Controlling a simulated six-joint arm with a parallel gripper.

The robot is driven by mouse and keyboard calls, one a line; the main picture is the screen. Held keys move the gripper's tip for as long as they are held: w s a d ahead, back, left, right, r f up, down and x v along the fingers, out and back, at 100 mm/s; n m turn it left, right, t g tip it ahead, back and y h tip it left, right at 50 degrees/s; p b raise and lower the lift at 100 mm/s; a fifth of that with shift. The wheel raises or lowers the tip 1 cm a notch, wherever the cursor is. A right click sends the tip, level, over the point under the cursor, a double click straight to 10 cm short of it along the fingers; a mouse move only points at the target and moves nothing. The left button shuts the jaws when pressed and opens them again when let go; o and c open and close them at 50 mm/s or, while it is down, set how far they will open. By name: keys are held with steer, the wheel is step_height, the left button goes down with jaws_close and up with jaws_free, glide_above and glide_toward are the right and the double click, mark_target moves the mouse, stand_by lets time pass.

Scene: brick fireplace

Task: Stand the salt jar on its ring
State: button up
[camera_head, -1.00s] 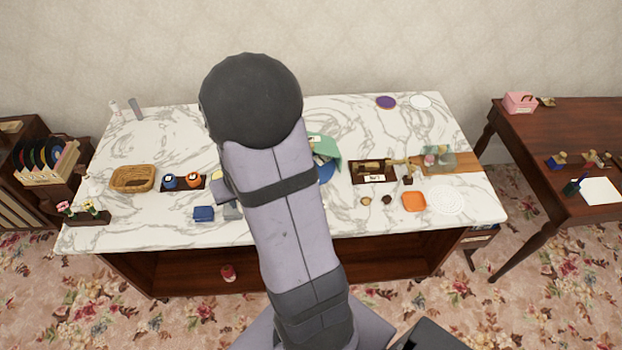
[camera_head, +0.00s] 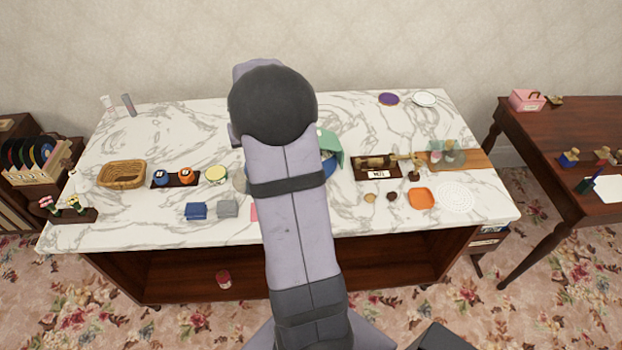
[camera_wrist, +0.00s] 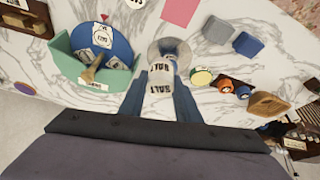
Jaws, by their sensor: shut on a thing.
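In the wrist view my gripper (camera_wrist: 160,90) is shut on the white salt jar (camera_wrist: 158,103), which has dark SALT lettering. The jar lies between the two blue-grey fingers. Just past its far end is a grey round ring (camera_wrist: 183,46), partly covered by the jar. I cannot tell whether the jar touches the ring or hangs above it. In the head view a sliver of the grey ring (camera_head: 239,180) shows beside my arm. My gripper and the jar are hidden behind the arm there.
A yellow-lidded tin (camera_head: 216,175) stands close to the ring. Blue (camera_head: 196,210) and grey (camera_head: 228,208) blocks lie in front. A green holder (camera_wrist: 92,75) with a blue disc (camera_wrist: 105,38) is on the ring's other side.

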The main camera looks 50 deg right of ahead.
steer(key=s+d+r+m+b, duration=0.1)
steer(key=s+d+r+b, duration=0.1)
steer(key=d, duration=0.6)
steer(key=s+d+r+b, duration=0.1)
steer(key=s+d+r, duration=0.2)
steer(key=d, duration=0.5)
step_height(320, 180, down, 18)
steer(key=p, duration=0.4)
steer(key=shift+w+f, duration=0.15)
steer(key=shift+f, duration=0.05)
steer(key=shift+f, duration=0.15)
steer(key=o, duration=1.1)
steer(key=shift+a, duration=0.1)
steer(key=shift+o, duration=0.2)
steer(key=shift+r, duration=0.25)
steer(key=b+v, duration=0.2)
steer(key=v, duration=0.9)
steer(key=shift+a+r, duration=0.3)
steer(key=shift+r, duration=0.05)
